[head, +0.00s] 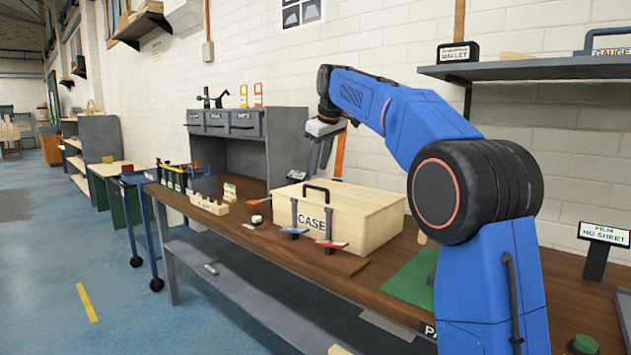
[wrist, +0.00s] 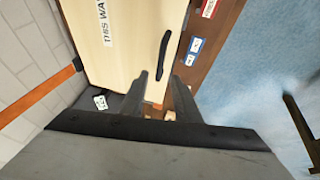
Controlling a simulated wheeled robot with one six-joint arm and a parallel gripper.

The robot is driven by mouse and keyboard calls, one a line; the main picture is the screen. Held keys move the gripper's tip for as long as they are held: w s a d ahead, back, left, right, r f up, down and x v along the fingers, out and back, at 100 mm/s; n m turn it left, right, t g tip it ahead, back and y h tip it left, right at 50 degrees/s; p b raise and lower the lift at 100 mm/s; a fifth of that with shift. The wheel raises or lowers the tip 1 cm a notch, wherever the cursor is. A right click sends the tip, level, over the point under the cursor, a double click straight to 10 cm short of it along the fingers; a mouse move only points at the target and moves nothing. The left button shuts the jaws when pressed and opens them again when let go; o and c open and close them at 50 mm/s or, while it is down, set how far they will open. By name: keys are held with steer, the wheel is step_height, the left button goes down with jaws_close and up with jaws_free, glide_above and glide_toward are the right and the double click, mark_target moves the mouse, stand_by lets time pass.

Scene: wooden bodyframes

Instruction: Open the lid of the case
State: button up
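The case (head: 375,218) is a pale wooden box labelled CASE on the workbench, and its lid looks shut. A black handle (head: 316,188) stands at the front of its top. In the wrist view the gripper (wrist: 158,76) is open and empty over the case (wrist: 125,60).
A grey cabinet (head: 225,123) stands behind the case's left end. A small wooden block holder (head: 209,205) and several small items lie left of the case. A green mat (head: 410,280) lies to its right, beside my arm. A wall shelf (head: 545,69) hangs at upper right.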

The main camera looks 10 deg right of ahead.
mark_target(316, 187)
steer(key=x, duration=0.6)
steer(key=shift+w+f, duration=0.1)
steer(key=shift+f, duration=0.1)
steer(key=shift+c, duration=0.2)
jaws_close()
